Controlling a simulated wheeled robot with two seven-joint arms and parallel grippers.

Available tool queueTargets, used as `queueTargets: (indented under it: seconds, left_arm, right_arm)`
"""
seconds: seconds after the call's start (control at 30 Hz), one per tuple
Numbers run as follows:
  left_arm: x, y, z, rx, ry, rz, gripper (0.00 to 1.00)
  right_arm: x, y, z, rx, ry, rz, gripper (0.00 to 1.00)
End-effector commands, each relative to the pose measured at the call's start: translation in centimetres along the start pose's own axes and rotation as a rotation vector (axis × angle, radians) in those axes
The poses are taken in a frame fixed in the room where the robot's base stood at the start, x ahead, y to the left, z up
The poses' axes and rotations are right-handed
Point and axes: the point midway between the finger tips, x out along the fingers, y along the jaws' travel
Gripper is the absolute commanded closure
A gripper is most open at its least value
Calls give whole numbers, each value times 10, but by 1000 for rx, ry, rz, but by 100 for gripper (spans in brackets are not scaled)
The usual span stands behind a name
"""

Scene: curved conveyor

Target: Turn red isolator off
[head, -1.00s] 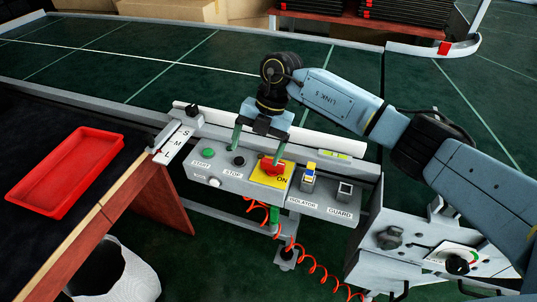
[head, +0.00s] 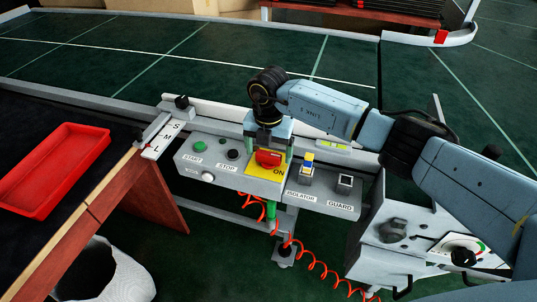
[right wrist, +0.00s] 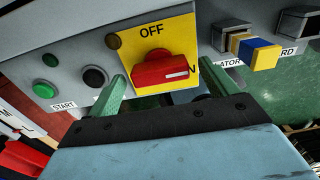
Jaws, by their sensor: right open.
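The red isolator handle (head: 269,158) sits on a yellow plate (head: 254,170) on the grey control panel. In the right wrist view the handle (right wrist: 166,70) lies roughly crosswise, with its white mark at the right end, towards the partly hidden ON label. OFF is printed above it. My right gripper (head: 268,154) is open, with one green finger on each side of the handle. In the right wrist view the open fingers (right wrist: 163,82) also flank it; I cannot tell if they touch it. My left gripper is not in view.
A green start button (head: 200,146) and a dark stop button (head: 233,154) are left of the plate. A blue and yellow switch (head: 308,162) and a guard switch (head: 345,182) are on the right. A red tray (head: 88,145) lies on the left table.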

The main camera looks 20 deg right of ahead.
Motion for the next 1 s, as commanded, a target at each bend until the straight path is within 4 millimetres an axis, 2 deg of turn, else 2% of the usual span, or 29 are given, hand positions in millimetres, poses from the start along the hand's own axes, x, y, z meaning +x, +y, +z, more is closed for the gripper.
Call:
queueTargets:
  seconds: [0.1, 0.4, 0.77, 1.0]
  left_arm:
    - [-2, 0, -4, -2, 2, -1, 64]
    - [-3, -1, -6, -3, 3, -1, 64]
    - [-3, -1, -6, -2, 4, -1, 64]
    - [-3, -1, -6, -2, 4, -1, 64]
  right_arm:
    - [8, 0, 0, 0, 1, 1, 15]
    - [10, 0, 0, -1, 0, 1, 15]
    - [10, 0, 0, -1, 1, 1, 59]
    - [9, 0, 0, -22, 0, 1, 59]
